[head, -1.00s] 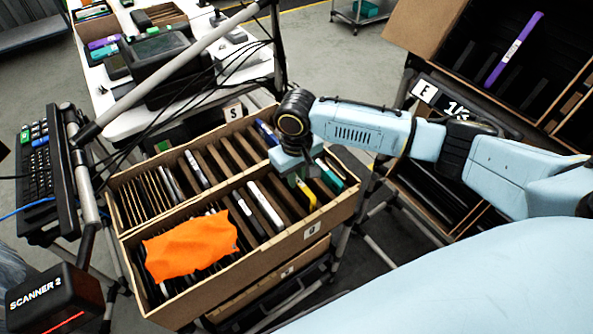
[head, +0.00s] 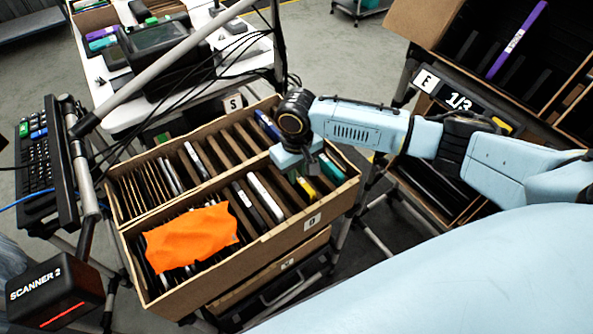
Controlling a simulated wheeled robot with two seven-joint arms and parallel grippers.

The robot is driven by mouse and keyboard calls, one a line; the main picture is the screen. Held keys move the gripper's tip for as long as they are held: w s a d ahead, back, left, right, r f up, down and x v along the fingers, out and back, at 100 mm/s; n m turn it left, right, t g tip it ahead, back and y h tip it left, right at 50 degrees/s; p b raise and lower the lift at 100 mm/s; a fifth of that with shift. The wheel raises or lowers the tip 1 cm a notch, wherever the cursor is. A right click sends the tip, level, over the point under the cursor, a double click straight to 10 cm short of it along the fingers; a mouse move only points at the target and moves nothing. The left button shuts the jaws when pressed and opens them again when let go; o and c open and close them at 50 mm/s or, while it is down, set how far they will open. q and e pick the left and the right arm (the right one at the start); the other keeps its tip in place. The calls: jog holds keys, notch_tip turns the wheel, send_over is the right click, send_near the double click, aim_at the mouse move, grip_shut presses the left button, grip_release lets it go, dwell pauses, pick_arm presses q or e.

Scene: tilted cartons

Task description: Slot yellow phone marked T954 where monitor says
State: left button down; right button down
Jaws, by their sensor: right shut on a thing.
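The yellow phone (head: 307,188) stands in a slot near the right end of the front row of the divided carton (head: 262,246) labelled D. My right gripper (head: 301,174) is shut on its upper end, from above. Most of the phone is hidden by the carton's front wall, the dividers and the gripper. The T954 mark cannot be read. No monitor screen can be read from here. My left gripper is not in view.
An orange cloth (head: 190,238) covers the left part of the front row. A teal item (head: 331,171) and a white phone (head: 266,197) stand near the gripper. A blue item (head: 268,126) is in the back row. Scanner 2 (head: 52,292) is at lower left.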

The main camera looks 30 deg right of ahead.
jog(key=shift+f, duration=0.25)
dwell(0.3)
jog(key=c, duration=1.3)
grip_release()
jog(key=shift+c, duration=0.2)
notch_tip(320, 180, up, 13)
jog(key=p, duration=0.2)
jog(key=shift+r, duration=0.2)
notch_tip(320, 180, up, 7)
jog(key=p, duration=1)
